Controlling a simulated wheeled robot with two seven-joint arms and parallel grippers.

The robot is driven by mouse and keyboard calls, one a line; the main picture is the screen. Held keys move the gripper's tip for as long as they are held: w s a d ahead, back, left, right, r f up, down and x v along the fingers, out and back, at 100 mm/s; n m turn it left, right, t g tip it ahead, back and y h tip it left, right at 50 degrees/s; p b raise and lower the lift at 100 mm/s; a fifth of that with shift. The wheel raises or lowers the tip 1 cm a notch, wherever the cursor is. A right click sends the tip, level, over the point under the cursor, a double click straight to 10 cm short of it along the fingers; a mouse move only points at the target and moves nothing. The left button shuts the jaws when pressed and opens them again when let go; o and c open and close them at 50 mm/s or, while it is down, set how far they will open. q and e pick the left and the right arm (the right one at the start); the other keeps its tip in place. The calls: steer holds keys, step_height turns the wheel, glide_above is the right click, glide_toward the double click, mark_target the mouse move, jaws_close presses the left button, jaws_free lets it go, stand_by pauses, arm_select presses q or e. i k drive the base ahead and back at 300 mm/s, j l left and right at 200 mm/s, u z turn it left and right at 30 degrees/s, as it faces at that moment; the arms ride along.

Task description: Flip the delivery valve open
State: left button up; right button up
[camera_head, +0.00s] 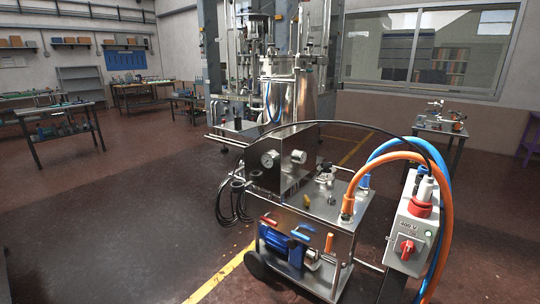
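A steel wheeled cart (330,208) stands at centre right. Small valve handles line its front edge: a red handle (268,219), a blue handle (302,231) and an upright orange handle (329,243). No readable label shows which one is the delivery valve, and I cannot tell whether any is open. A blue pump or motor (285,248) sits below them in the cart frame. An orange hose (400,157) and a blue hose (405,142) rise from fittings on the cart top. Neither of my grippers is in view.
A grey control box (412,232) with a red rotary switch (406,249) stands at the cart's right, hoses looping behind it. A steel box with gauges (282,160) sits at the cart's back. Tall machinery (290,90) stands behind. The floor (130,215) at left is clear.

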mark_target(329, 245)
steer(key=i+j, duration=0.95)
steer(key=i, duration=0.2)
